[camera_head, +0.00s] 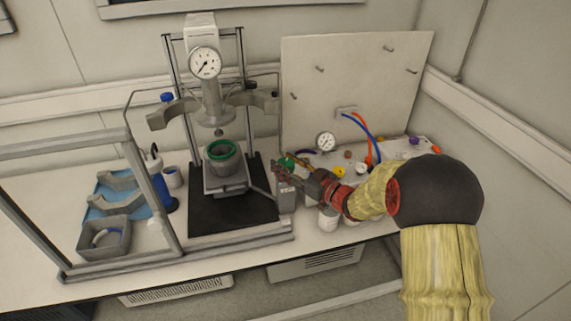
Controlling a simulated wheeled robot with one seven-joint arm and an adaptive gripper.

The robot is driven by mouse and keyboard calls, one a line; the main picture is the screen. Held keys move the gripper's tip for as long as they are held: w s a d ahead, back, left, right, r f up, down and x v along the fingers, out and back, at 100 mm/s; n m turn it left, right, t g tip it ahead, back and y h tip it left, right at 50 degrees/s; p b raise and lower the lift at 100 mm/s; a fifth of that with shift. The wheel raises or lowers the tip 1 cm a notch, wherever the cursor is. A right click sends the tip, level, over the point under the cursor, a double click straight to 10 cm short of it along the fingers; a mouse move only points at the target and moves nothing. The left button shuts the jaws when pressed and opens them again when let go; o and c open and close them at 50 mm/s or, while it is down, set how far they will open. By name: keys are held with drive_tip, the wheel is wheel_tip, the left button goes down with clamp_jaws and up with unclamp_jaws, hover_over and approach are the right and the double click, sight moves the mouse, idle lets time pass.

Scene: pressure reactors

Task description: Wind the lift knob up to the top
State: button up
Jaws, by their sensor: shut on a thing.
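The lift (225,184) is a grey jack on a black base plate, with a thin rod reaching out to its right. A grey vessel (222,166) with a green ring on its rim stands on the lift, below the reactor head (212,105), with a gap between them. My gripper (280,171) is at the right side of the stand, near the rod's outer end, with its jaws shut. The lift knob itself cannot be made out; my gripper seems to cover it.
A grey box (287,196) stands right below my gripper. A metal frame (150,180) crosses the front left.

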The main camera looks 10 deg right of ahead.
drive_tip(key=shift+c, duration=1.3)
drive_tip(key=shift+m+t+h, duration=0.3)
drive_tip(key=shift+h, duration=0.1)
